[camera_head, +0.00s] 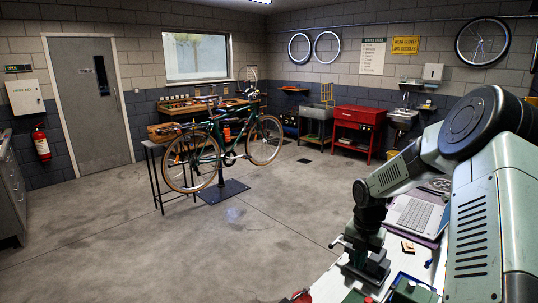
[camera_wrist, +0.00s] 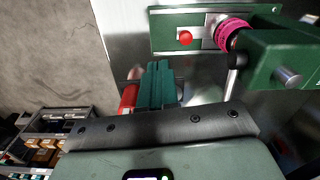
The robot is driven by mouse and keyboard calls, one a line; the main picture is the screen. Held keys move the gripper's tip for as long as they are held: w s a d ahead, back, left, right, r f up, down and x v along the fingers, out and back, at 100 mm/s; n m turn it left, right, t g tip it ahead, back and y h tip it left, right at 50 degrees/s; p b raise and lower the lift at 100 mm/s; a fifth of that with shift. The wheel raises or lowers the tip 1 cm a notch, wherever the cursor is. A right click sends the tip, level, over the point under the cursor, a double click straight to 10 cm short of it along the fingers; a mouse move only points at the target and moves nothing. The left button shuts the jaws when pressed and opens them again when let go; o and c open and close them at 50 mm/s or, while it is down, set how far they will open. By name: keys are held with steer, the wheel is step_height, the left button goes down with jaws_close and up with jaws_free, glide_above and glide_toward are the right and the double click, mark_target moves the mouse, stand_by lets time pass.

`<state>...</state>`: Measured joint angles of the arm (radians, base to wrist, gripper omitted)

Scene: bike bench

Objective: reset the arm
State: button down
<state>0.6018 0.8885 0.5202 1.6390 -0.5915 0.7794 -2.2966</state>
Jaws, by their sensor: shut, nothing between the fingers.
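My gripper (camera_wrist: 160,86) shows in the wrist view with its two dark green fingers together and nothing between them. A red cylindrical thing (camera_wrist: 130,93) shows just left of the fingers; whether they touch it I cannot tell. In the head view my arm reaches in from the right edge, bends at a large dark joint and points down over the workbench (camera_head: 327,288). The fingertips cannot be made out there.
In the wrist view, a green device with a pink ring (camera_wrist: 232,32) and a plate with a red knob (camera_wrist: 185,38) lie close ahead. A laptop (camera_head: 414,216) lies on the bench beside my arm.

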steer(key=c, duration=1.8)
jaws_free()
steer(key=o, duration=1.8)
steer(key=s+a+r+h, duration=0.2)
steer(key=r, duration=0.5)
steer(key=s+a+r+m+g+h, duration=0.1)
steer(key=s+a+r+h, duration=0.1)
steer(key=r, duration=0.6)
steer(key=shift+s+a, duration=0.3)
steer(key=shift+a, duration=0.15)
steer(key=x, duration=0.9)
steer(key=shift+s+d, duration=0.25)
steer(key=shift+d, duration=0.05)
steer(key=v, duration=1)
steer(key=shift+a, duration=0.2)
